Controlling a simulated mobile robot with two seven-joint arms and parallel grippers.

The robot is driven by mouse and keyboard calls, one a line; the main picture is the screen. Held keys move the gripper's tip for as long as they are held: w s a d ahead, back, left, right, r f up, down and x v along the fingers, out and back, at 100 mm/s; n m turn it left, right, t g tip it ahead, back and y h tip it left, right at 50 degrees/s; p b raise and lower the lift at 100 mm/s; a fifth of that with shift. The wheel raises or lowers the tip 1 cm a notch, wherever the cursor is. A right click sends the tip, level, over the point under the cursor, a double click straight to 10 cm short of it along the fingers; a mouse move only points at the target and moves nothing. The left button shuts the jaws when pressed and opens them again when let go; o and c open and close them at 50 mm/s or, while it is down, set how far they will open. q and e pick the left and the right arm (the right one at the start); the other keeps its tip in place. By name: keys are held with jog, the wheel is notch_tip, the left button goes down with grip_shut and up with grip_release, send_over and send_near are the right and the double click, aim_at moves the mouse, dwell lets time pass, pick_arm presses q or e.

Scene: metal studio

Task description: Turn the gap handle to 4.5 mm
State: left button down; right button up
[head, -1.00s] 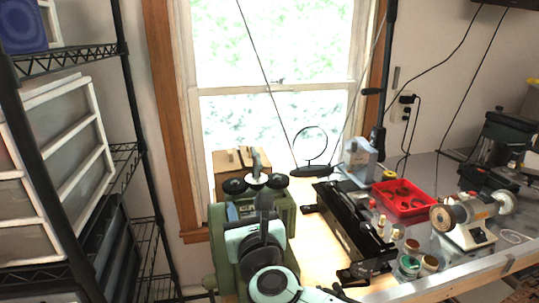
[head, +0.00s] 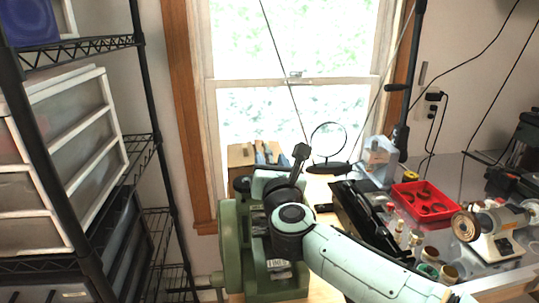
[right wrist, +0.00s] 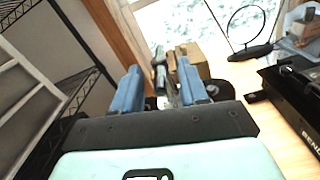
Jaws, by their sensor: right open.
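The green rolling mill (head: 232,238) stands on the bench in the lower middle of the head view. My right arm hides much of its top. In the right wrist view the bar of the handle (right wrist: 160,72) shows between the blue fingers of my right gripper (right wrist: 160,85). The fingers are open, with space on both sides of the bar. My right gripper (head: 265,153) also shows above the mill in the head view. I cannot read the gap scale. My left gripper is not visible.
A cardboard box (head: 238,155) and a round magnifier (head: 328,143) stand behind the mill by the window. To the right are a long black tool (head: 365,215), a red tray (head: 423,201) and a bench grinder (head: 490,228). A wire shelf with drawers (head: 75,140) is at left.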

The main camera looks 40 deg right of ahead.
jog(key=shift+x, duration=1.3)
grip_shut()
